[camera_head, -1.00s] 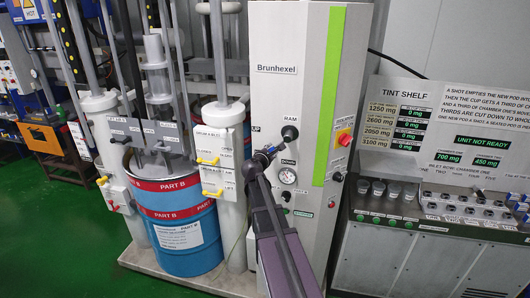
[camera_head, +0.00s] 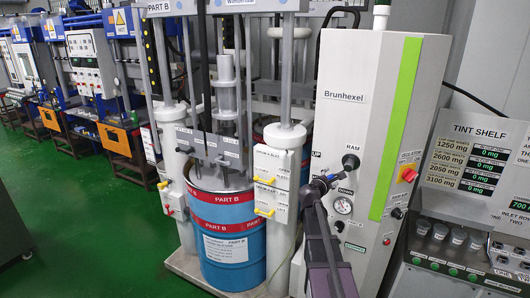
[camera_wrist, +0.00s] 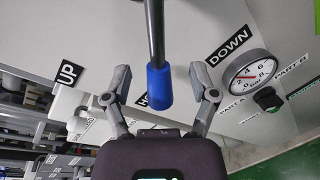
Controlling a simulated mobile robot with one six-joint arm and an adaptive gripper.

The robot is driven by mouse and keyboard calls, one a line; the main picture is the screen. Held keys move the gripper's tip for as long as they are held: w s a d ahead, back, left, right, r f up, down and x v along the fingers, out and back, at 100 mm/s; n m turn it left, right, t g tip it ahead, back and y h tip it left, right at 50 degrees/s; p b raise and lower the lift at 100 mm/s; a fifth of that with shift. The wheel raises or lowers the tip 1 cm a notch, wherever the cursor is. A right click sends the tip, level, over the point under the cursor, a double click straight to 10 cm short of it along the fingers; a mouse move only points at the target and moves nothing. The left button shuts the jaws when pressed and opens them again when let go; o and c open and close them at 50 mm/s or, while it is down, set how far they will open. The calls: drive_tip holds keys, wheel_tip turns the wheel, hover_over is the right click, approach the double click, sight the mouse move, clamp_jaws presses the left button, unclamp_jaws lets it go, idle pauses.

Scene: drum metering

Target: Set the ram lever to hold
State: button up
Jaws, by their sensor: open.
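The ram lever, a black rod with a blue grip (camera_wrist: 159,86), comes down from the top of the wrist view. Its blue end is between the two spread fingers of my gripper (camera_wrist: 158,82), with a gap on each side. The grip partly covers the HOLD label (camera_wrist: 143,101). The UP label (camera_wrist: 68,73) is to the left and the DOWN label (camera_wrist: 228,46) to the right. In the head view my gripper (camera_head: 322,183) is at the Brunhexel panel (camera_head: 385,110), below the RAM label (camera_head: 351,147); the lever is small and partly hidden there.
The blue Part B drum (camera_head: 228,240) and a white column with yellow-handled valves (camera_head: 284,165) stand left of my arm. A red knob (camera_head: 409,175) is on the panel's right.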

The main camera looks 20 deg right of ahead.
drive_tip(key=s+a+f+m+g+y+b, duration=0.3)
drive_tip(key=s+a+f, duration=0.5)
drive_tip(key=a, duration=0.4)
drive_tip(key=s+a+f+m+g+y+b, duration=0.3)
drive_tip(key=s+a+f+m+y+b, duration=0.1)
drive_tip(key=s+a+f+m, duration=0.4)
drive_tip(key=s+a+f+m+g+y+b, duration=0.3)
drive_tip(key=s+a+f, duration=0.5)
drive_tip(key=a+f, duration=0.3)
drive_tip(key=a+m+y+b, duration=0.1)
drive_tip(key=a+m+y, duration=0.1)
drive_tip(key=a+y, duration=0.1)
drive_tip(key=shift+a+f+g+b, duration=0.35)
drive_tip(key=shift+a+g, duration=0.05)
drive_tip(key=shift+a, duration=0.5)
drive_tip(key=shift+d, duration=0.1)
idle(0.8)
